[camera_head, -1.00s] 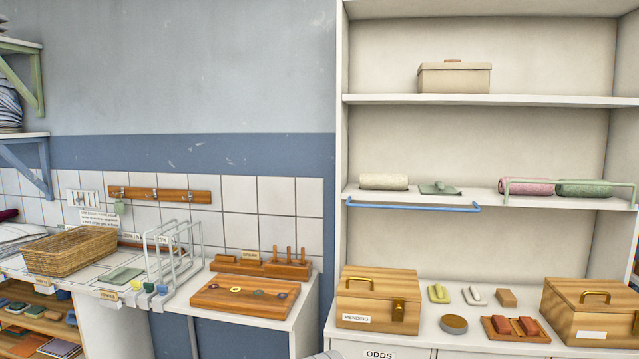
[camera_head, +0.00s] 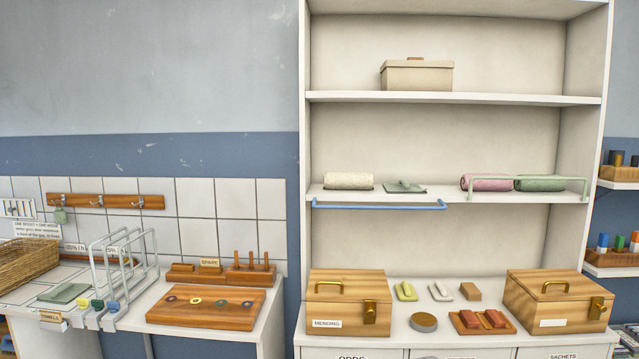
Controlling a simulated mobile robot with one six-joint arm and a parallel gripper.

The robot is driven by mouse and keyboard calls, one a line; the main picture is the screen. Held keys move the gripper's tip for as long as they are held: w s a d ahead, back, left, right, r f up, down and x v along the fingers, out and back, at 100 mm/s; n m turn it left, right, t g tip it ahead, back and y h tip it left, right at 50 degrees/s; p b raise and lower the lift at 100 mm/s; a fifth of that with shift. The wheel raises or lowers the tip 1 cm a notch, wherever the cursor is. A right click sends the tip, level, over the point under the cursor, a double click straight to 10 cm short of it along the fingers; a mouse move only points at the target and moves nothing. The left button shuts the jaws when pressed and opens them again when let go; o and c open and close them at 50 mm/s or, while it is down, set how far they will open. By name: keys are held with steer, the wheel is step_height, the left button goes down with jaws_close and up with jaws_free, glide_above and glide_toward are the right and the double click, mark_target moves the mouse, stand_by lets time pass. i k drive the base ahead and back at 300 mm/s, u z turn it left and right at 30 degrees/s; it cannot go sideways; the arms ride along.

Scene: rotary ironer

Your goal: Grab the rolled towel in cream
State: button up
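The cream rolled towel (camera_head: 349,181) lies on its side on the middle shelf (camera_head: 440,192) of the white shelf unit, toward the left end. A blue rail (camera_head: 380,205) runs along the shelf's front edge below it. A green folded cloth or lidded item (camera_head: 404,187) lies to its right. A pink rolled towel (camera_head: 487,182) and a green rolled towel (camera_head: 540,183) lie further right, behind a pale green rail. My gripper is not in view.
A beige box (camera_head: 416,76) stands on the shelf above. Two wooden chests, one labelled mending (camera_head: 338,300) and another (camera_head: 545,300) at right, stand on the counter with small items between them. A wire rack (camera_head: 122,265) and wooden board (camera_head: 206,305) are at left.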

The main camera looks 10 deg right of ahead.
mark_target(333, 181)
steer(key=u, duration=0.05)
steer(key=i, duration=1)
steer(key=z, duration=0.05)
